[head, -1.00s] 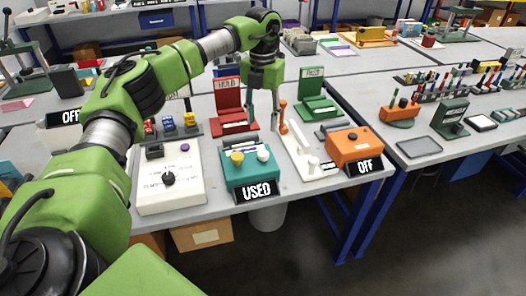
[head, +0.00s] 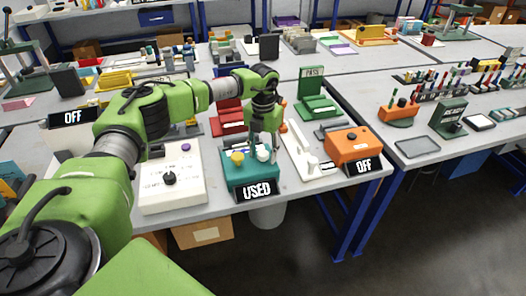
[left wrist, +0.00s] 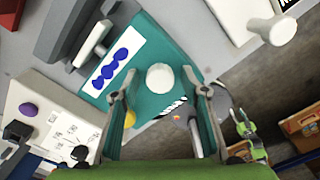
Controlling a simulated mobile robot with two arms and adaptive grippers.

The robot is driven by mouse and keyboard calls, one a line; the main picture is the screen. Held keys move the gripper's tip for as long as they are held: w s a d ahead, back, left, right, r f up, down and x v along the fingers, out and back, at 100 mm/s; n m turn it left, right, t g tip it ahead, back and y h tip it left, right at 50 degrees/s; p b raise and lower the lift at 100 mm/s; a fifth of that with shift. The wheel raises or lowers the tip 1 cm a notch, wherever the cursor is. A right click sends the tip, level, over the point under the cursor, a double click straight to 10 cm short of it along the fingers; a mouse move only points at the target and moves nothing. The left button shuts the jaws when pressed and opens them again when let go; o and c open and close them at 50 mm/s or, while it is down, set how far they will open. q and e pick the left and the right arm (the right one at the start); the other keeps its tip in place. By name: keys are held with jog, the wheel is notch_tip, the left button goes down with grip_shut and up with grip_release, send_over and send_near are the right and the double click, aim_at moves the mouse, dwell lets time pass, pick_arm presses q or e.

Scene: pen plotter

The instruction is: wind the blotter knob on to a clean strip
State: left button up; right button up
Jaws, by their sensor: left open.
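The teal blotter box (head: 236,185) stands at the table's front edge with a USED sign (head: 257,190). A white round knob (left wrist: 160,78) and a yellow knob (head: 237,157) are on its top. In the left wrist view a white strip with blue blots (left wrist: 112,67) lies across the blotter. My left gripper (head: 265,147) is open above the blotter, its fingers pointing down. In the wrist view its fingers lie on either side of the white knob; contact cannot be told. A small green and grey part at lower right there looks like my right gripper (left wrist: 247,135).
A white box with a black knob (head: 169,179) stands left of the blotter. A white fixture (head: 303,158) and an orange box with an OFF sign (head: 346,147) stand to the right. Red (head: 227,114) and green (head: 316,96) stands are behind.

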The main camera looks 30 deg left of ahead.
pick_arm(q)
jog(key=c, duration=1.1)
jog(key=shift+m, duration=0.3)
jog(key=m, duration=0.3)
jog(key=m+b, duration=0.1)
jog(key=m, duration=0.8)
jog(key=shift+b, duration=0.4)
jog(key=m, duration=0.4)
jog(key=shift+w+r+b, duration=0.1)
jog(key=shift+b, duration=0.2)
